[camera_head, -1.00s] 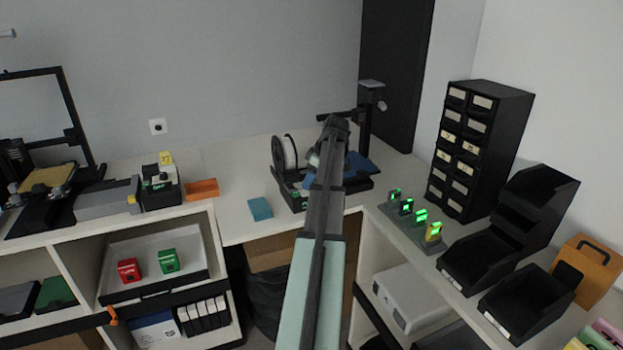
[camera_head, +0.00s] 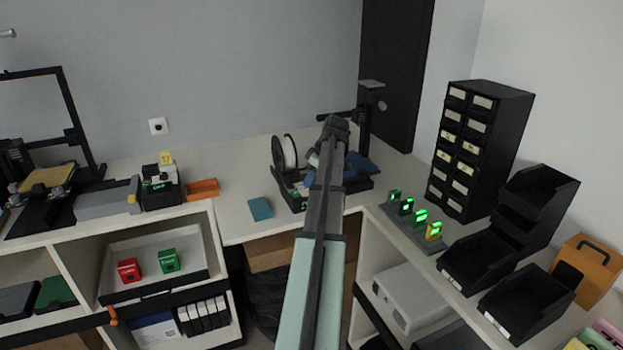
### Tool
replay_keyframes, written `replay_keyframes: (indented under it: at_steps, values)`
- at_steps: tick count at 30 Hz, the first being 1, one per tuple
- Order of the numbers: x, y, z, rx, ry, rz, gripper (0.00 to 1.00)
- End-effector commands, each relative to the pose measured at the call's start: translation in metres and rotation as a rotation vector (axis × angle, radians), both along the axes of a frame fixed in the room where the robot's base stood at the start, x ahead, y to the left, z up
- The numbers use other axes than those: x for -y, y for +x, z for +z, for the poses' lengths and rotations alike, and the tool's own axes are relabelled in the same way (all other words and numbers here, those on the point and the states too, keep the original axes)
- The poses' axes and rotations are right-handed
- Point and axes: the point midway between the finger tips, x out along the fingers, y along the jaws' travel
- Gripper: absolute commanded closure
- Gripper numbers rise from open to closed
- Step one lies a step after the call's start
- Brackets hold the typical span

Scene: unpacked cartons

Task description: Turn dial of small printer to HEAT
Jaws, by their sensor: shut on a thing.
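The small printer (camera_head: 298,199) stands on the back table, with a dark base, a blue bed (camera_head: 360,166) and a white spool (camera_head: 290,152) at its left side. My arm reaches up across the middle of the picture and covers the printer's centre. Its far end is over the printer. My gripper's fingers are hidden behind the arm, so their hold does not show. The dial and its HEAT mark cannot be made out.
A larger printer (camera_head: 45,205) stands at the left. Green-lit devices (camera_head: 420,218), black bins (camera_head: 480,268) and a drawer cabinet (camera_head: 475,150) line the right shelf.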

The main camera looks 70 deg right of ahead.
Motion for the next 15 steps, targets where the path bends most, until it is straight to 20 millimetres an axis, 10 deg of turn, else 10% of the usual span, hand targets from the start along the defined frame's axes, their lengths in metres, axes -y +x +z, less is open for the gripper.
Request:
replay_keyframes:
  at_steps: [15]
  values:
    - [-0.0043,0.0001,-0.0001,0.000,0.000,-0.348,1.00]
